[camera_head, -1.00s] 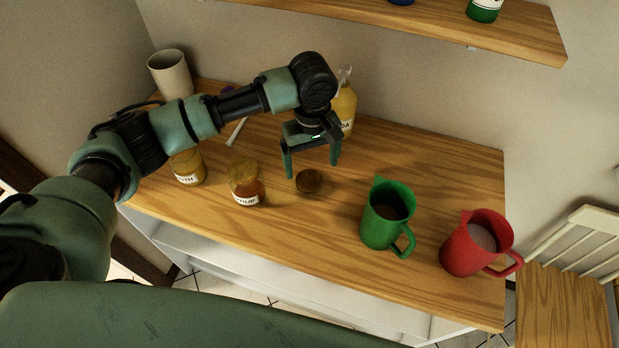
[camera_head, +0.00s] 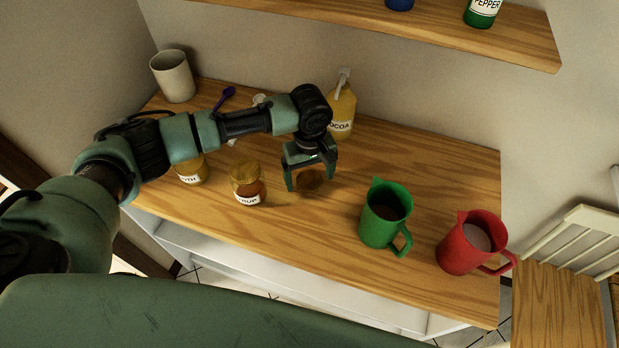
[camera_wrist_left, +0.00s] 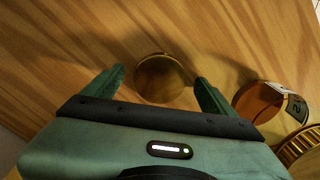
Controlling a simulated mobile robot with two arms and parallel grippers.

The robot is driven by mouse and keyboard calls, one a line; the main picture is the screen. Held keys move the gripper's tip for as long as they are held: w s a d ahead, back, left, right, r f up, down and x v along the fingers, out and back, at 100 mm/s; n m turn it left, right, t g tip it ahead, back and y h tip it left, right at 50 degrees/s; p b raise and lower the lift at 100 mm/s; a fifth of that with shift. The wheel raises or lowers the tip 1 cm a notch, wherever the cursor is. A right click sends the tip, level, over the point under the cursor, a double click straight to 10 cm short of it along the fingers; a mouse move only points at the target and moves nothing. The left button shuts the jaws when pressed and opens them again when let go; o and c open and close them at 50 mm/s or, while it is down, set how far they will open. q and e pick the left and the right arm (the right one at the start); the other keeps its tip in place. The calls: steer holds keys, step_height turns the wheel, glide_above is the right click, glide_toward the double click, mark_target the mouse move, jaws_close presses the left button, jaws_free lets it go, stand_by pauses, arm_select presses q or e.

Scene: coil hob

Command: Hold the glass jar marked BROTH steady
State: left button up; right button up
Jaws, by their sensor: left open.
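The glass jar marked BROTH (camera_head: 193,172) stands on the wooden counter at the left, partly behind my left forearm; only the end of its label shows. A ridged gold lid (camera_wrist_left: 303,149), probably this jar's, shows at the right edge of the left wrist view. My left gripper (camera_head: 311,182) is open, well to the right of the jar, beyond the syrup jar. Its fingers are low, on either side of a small round brownish-gold lid-like disc (camera_wrist_left: 160,80) on the counter. I cannot tell whether they touch it. My right gripper is not in view.
The syrup jar (camera_head: 247,188) stands between the BROTH jar and my gripper. A green jug (camera_head: 383,222) and red jug (camera_head: 468,245) stand to the right. A cocoa bottle (camera_head: 341,108), purple spoon (camera_head: 225,97) and pale cup (camera_head: 173,76) are behind. A shelf (camera_head: 400,22) hangs above.

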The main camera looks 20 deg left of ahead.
mark_target(310, 180)
arm_select(q)
steer(key=c, duration=1.5)
steer(key=shift+r, duration=0.1)
steer(key=shift+c, duration=0.2)
step_height(310, 180, up, 20)
steer(key=b, duration=0.3)
